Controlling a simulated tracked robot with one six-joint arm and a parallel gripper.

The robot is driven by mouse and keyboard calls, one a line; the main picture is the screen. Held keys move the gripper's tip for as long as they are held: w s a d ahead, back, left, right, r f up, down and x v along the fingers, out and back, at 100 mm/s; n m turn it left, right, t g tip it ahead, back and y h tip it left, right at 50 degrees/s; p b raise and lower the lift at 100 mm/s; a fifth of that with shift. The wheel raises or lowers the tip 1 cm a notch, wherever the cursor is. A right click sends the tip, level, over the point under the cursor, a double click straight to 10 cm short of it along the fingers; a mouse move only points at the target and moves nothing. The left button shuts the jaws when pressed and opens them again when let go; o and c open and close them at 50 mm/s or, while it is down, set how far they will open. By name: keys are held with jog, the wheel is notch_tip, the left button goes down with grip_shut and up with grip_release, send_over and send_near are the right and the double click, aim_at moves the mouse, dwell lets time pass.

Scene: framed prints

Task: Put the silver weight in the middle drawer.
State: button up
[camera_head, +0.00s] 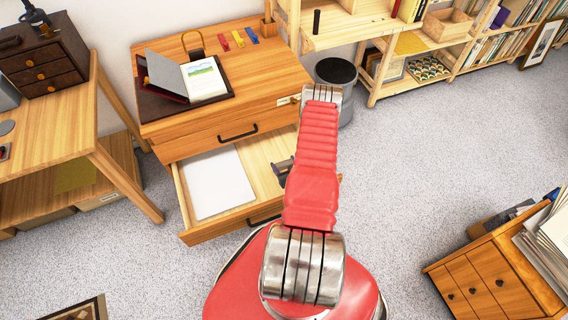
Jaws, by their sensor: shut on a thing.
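The wooden drawer cabinet (215,128) stands left of centre. Its top drawer is shut, and the middle drawer (183,205) below it is pulled out. A white sheet or flat pad (217,183) lies in that drawer's left part; bare wooden floor shows to its right. My red arm reaches across the drawer's right side. The dark part of my gripper (283,172) shows just left of the arm, over the drawer's right part. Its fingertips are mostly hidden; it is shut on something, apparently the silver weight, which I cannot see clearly. No silver weight shows elsewhere.
An open book (205,80), coloured clips (238,38) and a brass-coloured loop (193,45) sit on the cabinet top. A dark bin (336,75) stands behind my arm. A desk (60,115) is at left, a small cabinet (495,278) at lower right. Carpet between is clear.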

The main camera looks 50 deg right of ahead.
jog(key=shift+f, duration=0.25)
jog(key=o, duration=1.3)
jog(key=shift+o, duration=0.2)
jog(key=shift+s+r, duration=0.1)
jog(key=shift+r, duration=0.6)
jog(key=v, duration=1.1)
jog(key=shift+s+a, duration=0.25)
jog(key=shift+a, duration=0.05)
jog(key=shift+r, duration=0.15)
